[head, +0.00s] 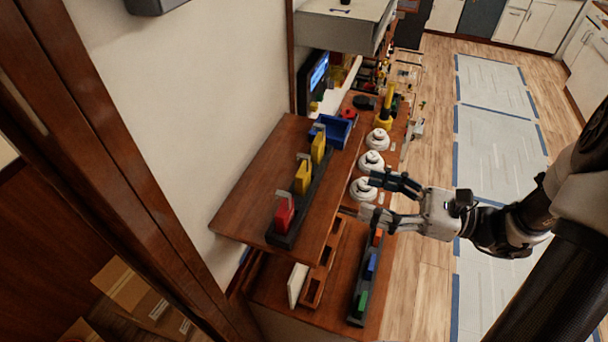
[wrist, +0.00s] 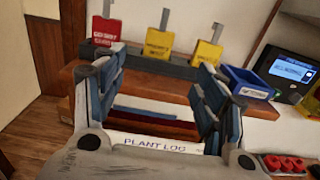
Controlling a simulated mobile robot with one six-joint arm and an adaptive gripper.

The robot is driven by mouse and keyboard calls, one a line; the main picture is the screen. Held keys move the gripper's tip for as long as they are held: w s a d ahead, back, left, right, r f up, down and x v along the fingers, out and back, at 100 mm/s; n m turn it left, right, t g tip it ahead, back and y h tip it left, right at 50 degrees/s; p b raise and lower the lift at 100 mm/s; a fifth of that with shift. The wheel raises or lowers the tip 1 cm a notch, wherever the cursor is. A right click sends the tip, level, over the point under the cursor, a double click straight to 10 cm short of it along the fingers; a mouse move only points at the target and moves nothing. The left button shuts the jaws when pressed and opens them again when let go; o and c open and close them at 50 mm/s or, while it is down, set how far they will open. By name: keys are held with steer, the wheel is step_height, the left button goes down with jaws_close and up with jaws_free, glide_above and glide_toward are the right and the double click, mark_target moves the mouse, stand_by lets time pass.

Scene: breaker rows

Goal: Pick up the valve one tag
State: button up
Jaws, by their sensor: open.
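Three upright tags stand in a dark rack (head: 290,222) on the upper wooden shelf: a red tag (head: 284,217), a yellow tag (head: 302,180) and a farther yellow tag (head: 318,150). In the wrist view the red tag (wrist: 106,30) is at left, one yellow tag (wrist: 158,44) in the middle and the other (wrist: 206,56) at right. Their small lettering is too blurred for me to tell which is valve one. My gripper (head: 376,197) is open and empty, to the right of the shelf edge. In the wrist view its fingers (wrist: 160,72) spread before the rack, apart from the tags.
A blue bin (head: 343,128) stands behind the rack, near a screen (wrist: 290,72). White domed objects (head: 372,161) stand beside the upper shelf. Below are a white "PLANT LOG" item (wrist: 155,145) and another rack with red, blue (head: 372,262) and green pieces.

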mark_target(308, 177)
steer(key=x, duration=1.5)
steer(key=c, duration=1.2)
steer(key=shift+o, duration=0.2)
